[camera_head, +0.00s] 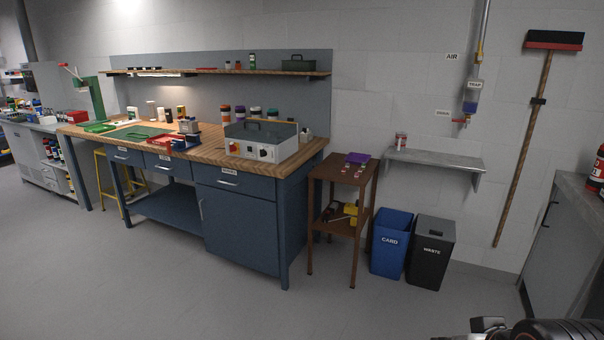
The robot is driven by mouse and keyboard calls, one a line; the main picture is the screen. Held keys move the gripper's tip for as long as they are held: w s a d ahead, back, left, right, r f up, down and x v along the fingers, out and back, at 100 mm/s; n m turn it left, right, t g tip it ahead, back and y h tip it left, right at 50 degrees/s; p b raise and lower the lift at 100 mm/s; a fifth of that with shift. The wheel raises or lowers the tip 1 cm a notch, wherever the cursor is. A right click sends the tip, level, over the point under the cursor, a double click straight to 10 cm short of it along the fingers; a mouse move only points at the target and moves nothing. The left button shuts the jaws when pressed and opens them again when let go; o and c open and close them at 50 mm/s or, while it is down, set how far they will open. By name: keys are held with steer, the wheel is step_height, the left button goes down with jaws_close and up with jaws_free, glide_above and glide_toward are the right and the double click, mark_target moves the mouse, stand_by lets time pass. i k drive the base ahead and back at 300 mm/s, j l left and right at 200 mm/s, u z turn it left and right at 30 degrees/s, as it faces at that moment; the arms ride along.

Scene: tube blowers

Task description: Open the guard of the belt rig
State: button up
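The belt rig appears to be the light grey box (243,148) at the right end of the wooden workbench top. Its front has a red knob or button and dark controls. The guard's exact shape and position are too small to tell. At the bottom right edge, a dark piece of my arm end with my gripper (488,325) shows partly, cut off by the frame. It is far from the rig, and its fingers cannot be made out clearly.
The blue workbench (240,222) has drawers and a cupboard. Right of it stand a brown side stand (312,215), a blue card bin (390,247) and a black waste bin (430,256). A grey counter (566,240) is at far right. The floor in front is clear.

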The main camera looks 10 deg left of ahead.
mark_target(271, 126)
steer(key=i+j+u, duration=0.25)
steer(key=i+u, duration=0.2)
steer(key=i, duration=0.2)
steer(key=i+u, duration=0.4)
steer(key=i, duration=0.25)
steer(key=i+l+u, duration=0.2)
steer(key=i+u, duration=0.25)
steer(key=i, duration=0.15)
